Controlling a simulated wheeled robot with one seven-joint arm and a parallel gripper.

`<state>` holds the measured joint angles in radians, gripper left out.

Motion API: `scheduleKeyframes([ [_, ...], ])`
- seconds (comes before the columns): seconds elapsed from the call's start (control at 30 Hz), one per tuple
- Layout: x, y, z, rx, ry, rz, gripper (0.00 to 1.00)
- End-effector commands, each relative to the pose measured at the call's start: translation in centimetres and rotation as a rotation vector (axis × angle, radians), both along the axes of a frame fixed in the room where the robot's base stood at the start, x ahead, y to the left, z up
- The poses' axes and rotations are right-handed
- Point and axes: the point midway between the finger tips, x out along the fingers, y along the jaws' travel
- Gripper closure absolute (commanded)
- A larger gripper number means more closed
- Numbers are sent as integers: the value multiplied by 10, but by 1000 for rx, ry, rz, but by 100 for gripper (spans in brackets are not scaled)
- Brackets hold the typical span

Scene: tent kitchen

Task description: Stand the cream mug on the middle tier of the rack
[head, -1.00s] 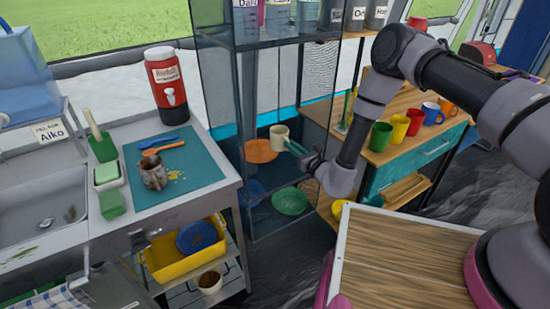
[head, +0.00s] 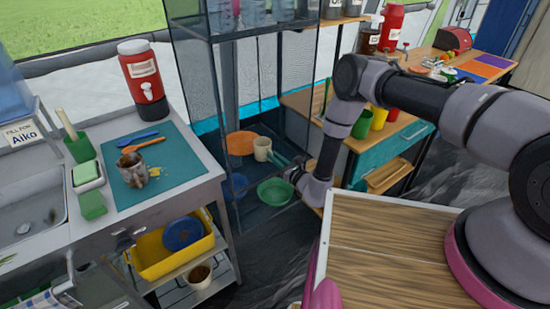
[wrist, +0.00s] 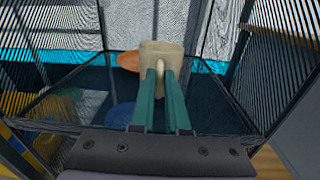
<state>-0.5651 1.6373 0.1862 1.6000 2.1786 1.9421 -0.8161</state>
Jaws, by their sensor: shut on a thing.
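The cream mug (head: 262,148) is upright inside the rack (head: 215,100), beside the orange plate (head: 240,143) at the middle tier's level. My gripper (head: 277,159) reaches in from the right, its teal fingers shut on the mug's handle. In the wrist view the mug (wrist: 160,48) is straight ahead between the fingertips (wrist: 160,78), with the orange plate (wrist: 128,61) behind it on the left. I cannot tell whether the mug's base touches the tier, as the fingers hide part of it.
A green bowl (head: 275,191) and a blue dish (head: 236,184) sit lower in the rack. Jars stand on its upper shelf. The sink counter (head: 200,189) is on the left, and a wooden table with mugs (head: 362,124) stands on the right.

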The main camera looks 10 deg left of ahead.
Motion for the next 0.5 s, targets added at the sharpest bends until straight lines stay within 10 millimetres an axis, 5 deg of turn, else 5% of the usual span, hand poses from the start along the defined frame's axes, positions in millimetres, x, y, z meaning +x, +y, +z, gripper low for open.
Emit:
scheduleKeyframes([
  [0.07, 0, 0, -2, 0, 0, -1, 100],
  [0.1, 0, 0, -2, 0, 0, 0, 79],
  [0.17, 0, 0, -2, 0, 0, 0, 57],
  [0.5, 0, 0, -1, 0, 0, 1, 57],
])
